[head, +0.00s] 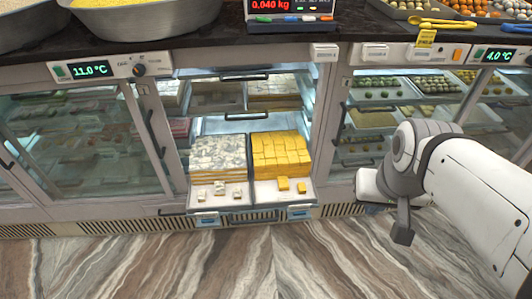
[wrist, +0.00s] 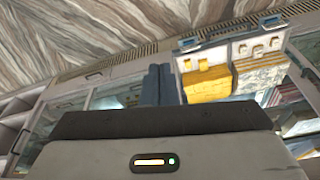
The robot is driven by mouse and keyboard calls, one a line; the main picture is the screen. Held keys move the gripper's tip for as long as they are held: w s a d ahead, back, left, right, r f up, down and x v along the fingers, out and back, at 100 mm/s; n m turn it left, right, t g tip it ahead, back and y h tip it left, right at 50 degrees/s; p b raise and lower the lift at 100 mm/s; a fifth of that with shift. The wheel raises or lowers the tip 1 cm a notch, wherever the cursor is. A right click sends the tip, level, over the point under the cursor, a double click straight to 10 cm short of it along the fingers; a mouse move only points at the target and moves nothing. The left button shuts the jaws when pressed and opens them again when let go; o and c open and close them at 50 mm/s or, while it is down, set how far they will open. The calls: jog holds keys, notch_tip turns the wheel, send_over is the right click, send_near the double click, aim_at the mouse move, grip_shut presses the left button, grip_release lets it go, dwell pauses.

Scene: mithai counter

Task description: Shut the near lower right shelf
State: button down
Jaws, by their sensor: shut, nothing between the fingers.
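The lower right shelf (head: 282,201) is pulled out past the cabinet front and carries stacked yellow sweets (head: 278,152), with a few loose pieces at its front. It also shows in the wrist view (wrist: 196,47), where the picture is turned over. Beside it on the left, a lower shelf (head: 217,205) with silver-topped white sweets also stands out. My gripper (wrist: 160,68) is shut and empty, its two dark fingers side by side. In the head view my arm comes in from the right, and the gripper is low, right of the yellow shelf and apart from it.
An upper shelf (head: 247,102) with trays sits inside the same open cabinet. Glass-fronted cases stand at left (head: 80,140) and right (head: 375,120). The dark counter above holds large bowls (head: 130,18) and a scale (head: 290,8). The striped floor (head: 200,265) in front is clear.

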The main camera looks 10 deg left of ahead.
jog(key=w+a+f+n+t+b, duration=0.2)
jog(key=w+f+n+b, duration=0.25)
jog(key=w+f, duration=0.45)
jog(key=w+a+f+n+t+b, duration=0.2)
jog(key=w+f+n+b, duration=0.2)
jog(key=w+f+b, duration=0.3)
jog(key=w+a+f+n+g+y+b, duration=0.1)
jog(key=w+a+f+n+y+b, duration=0.1)
jog(key=a+f, duration=0.5)
jog(key=w+a+f+n+y+b, duration=0.2)
jog(key=a+f+n+b, duration=0.3)
jog(key=a+f, duration=0.3)
jog(key=w+a+f+n+g+y+b, duration=0.1)
jog(key=a+f+n+b, duration=0.3)
jog(key=a+f, duration=0.4)
notch_tip(320, 180, down, 6)
jog(key=shift+w+a+f+g+y+b, duration=0.15)
jog(key=shift+w+g+y+b, duration=0.25)
jog(key=shift+w, duration=0.5)
